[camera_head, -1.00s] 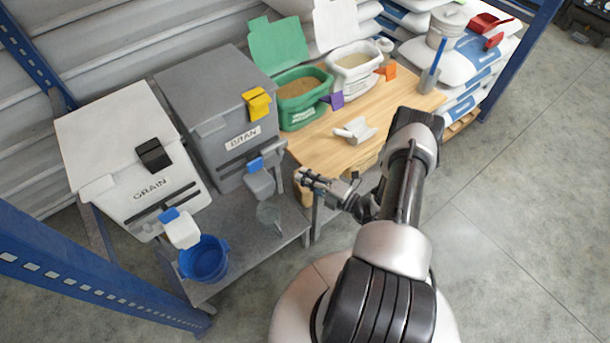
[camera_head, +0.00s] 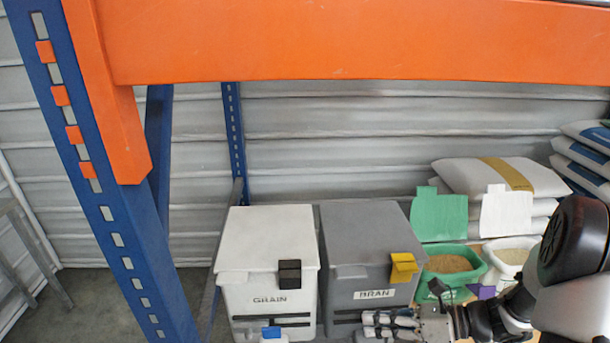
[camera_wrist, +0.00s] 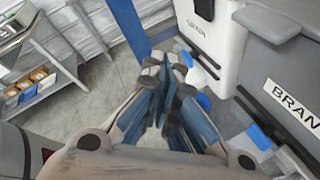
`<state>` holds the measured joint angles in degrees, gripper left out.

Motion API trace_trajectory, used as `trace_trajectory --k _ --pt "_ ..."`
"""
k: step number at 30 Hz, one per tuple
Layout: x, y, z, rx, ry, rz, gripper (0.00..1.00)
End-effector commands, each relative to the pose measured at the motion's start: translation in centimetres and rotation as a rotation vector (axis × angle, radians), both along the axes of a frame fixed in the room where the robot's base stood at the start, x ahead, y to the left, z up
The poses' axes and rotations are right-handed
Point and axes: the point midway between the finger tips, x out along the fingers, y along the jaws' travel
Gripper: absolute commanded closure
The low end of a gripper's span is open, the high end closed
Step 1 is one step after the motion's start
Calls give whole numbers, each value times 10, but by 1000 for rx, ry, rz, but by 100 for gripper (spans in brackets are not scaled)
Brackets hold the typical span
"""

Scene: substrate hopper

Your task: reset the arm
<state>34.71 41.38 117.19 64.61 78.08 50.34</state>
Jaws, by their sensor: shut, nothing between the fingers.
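My gripper (camera_head: 392,324) is at the lower edge of the head view, in front of the grey BRAN hopper (camera_head: 366,245). My arm reaches in from the right. In the wrist view my gripper (camera_wrist: 168,75) shows with its fingers together and nothing between them. The white GRAIN hopper (camera_head: 267,258) stands left of the BRAN hopper. Both hoppers also show at the upper right of the wrist view, apart from the fingers.
An orange beam (camera_head: 360,45) and a blue post (camera_head: 130,230) cross the near side. A green tub (camera_head: 440,262) and a white tub (camera_head: 510,250) stand right of the hoppers. Filled sacks (camera_head: 490,178) lie behind. The wrist view shows a shelf (camera_wrist: 40,85) at left and open floor.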

Motion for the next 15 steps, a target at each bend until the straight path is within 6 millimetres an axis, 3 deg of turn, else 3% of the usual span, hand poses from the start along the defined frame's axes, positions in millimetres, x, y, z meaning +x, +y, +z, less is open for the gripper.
trace_trajectory --k 1,6,15 --pt "-11 14 18 -82 -75 98 100" --pt "-56 42 56 -335 -320 422 100" --pt "-132 52 101 -753 -778 1005 100"
